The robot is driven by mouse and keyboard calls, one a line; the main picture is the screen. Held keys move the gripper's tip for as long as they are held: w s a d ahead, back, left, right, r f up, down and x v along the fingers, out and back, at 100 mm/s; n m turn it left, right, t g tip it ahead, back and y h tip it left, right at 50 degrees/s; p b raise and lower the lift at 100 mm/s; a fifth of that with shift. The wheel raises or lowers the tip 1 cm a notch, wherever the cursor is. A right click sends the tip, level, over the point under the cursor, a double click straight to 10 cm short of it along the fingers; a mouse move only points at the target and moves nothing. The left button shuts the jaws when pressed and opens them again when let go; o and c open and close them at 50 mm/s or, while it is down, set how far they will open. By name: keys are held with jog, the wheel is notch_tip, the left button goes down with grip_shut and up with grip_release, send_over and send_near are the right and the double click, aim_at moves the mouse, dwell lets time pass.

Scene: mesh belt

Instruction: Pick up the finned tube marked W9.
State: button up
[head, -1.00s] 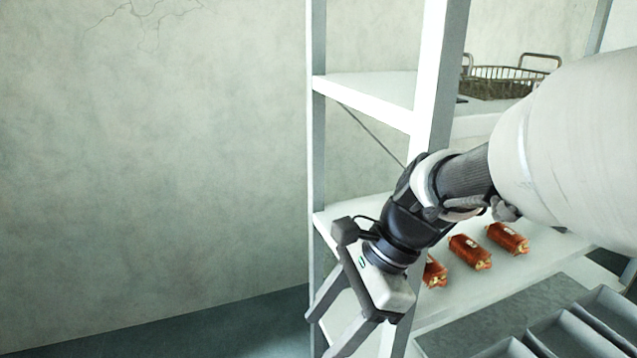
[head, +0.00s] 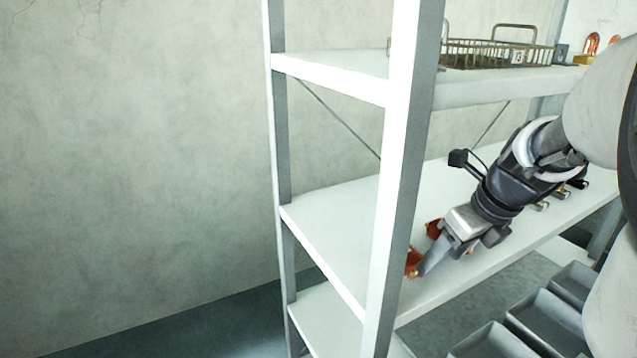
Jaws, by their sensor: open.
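Orange-red finned tubes lie on the middle shelf. One tube (head: 413,262) shows just right of the front post, partly hidden by the post and by my gripper. Another tube (head: 433,229) lies behind it, left of my gripper's body. A small reddish bit shows beneath the gripper, mostly hidden. No mark such as W9 can be read on any of them. My gripper (head: 437,262) is open and points down to the left, with a fingertip at or in front of the nearer tube. I cannot tell whether it touches. Nothing is seen held.
The white shelf post (head: 400,150) stands close to the left of my gripper. A wire basket (head: 490,54) stands on the upper shelf (head: 330,75). Grey bins (head: 545,325) sit below at the front right. Small metallic pieces (head: 541,206) lie farther right on the middle shelf.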

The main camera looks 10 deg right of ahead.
aim_at(414, 256)
jog(key=w+a, duration=0.1)
jog(key=w, duration=0.1)
jog(key=w+a, duration=0.1)
jog(key=w, duration=0.3)
jog(key=shift+w+a, duration=0.25)
jog(key=shift+a, duration=0.15)
jog(key=b+x, duration=0.4)
jog(key=x, duration=0.1)
jog(key=shift+d+f, duration=0.1)
jog(key=shift+f, duration=0.05)
jog(key=shift+c, duration=0.4)
jog(key=c, duration=1.3)
jog(key=shift+r, duration=0.25)
